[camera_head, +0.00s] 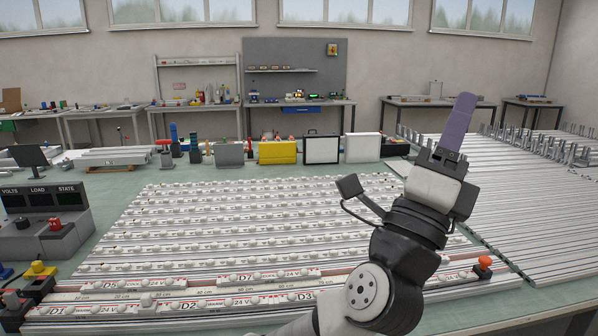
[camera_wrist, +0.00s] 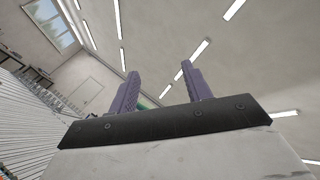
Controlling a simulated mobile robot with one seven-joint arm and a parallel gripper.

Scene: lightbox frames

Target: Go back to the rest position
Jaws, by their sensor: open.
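My gripper (camera_head: 457,125) is raised above the right part of the bench in the head view, with its purple fingers pointing up. In the wrist view the two purple fingers (camera_wrist: 158,88) stand apart with nothing between them, and the ceiling lights and wall lie beyond. The fingers touch nothing. My arm rises from the bottom of the head view and covers part of the light strips behind it.
Rows of white light strips (camera_head: 240,222) cover the bench middle. More metal strips (camera_head: 500,200) lie at right. A control box (camera_head: 48,225) stands at left. A yellow case (camera_head: 277,152) and white panel (camera_head: 362,148) stand behind. Air around my gripper looks free.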

